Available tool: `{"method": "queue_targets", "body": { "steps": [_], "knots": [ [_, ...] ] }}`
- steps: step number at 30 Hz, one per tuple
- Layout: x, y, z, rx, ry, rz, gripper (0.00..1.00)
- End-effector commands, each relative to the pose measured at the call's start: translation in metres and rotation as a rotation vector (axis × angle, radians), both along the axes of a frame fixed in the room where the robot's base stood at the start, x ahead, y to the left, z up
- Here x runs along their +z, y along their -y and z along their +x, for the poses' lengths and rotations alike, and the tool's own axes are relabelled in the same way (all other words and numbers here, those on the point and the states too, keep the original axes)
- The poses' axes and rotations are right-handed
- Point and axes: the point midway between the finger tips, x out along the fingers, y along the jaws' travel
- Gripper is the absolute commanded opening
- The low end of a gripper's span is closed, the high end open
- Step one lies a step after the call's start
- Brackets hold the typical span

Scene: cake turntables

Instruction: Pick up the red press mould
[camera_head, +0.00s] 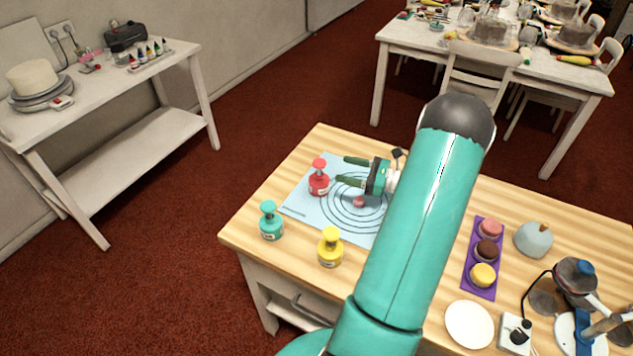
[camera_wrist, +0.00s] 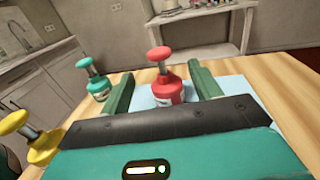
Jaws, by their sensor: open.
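The red press mould (camera_head: 319,180) stands upright on the pale blue mat (camera_head: 296,206), near the mat's left part. In the wrist view the red press mould (camera_wrist: 166,88) shows between the two green fingers, toward their far ends, with its knob on top. My gripper (camera_head: 345,171) is open and empty, to the right of the red mould and pointing at it. In the wrist view my gripper (camera_wrist: 163,84) has its fingers apart on either side of the mould's outline. I cannot tell how far the mould lies between them.
A teal press mould (camera_head: 271,224) and a yellow press mould (camera_head: 330,250) stand at the table's front left. A small pink piece (camera_head: 358,202) lies on the mat below my gripper. A purple tray (camera_head: 470,269) of small cakes and a white plate (camera_head: 469,325) are at right.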

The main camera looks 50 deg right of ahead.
Motion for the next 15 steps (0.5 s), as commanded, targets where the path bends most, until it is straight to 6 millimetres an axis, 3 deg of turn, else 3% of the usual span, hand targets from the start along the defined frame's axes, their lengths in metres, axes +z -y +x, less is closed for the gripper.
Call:
{"method": "queue_targets", "body": {
  "steps": [6, 15],
  "knots": [
    [0.000, -0.018, 0.038, 0.003, 0.001, 0.000, 0.63],
    [-0.001, -0.030, 0.061, 0.006, 0.000, -0.001, 0.63]
  ]
}}
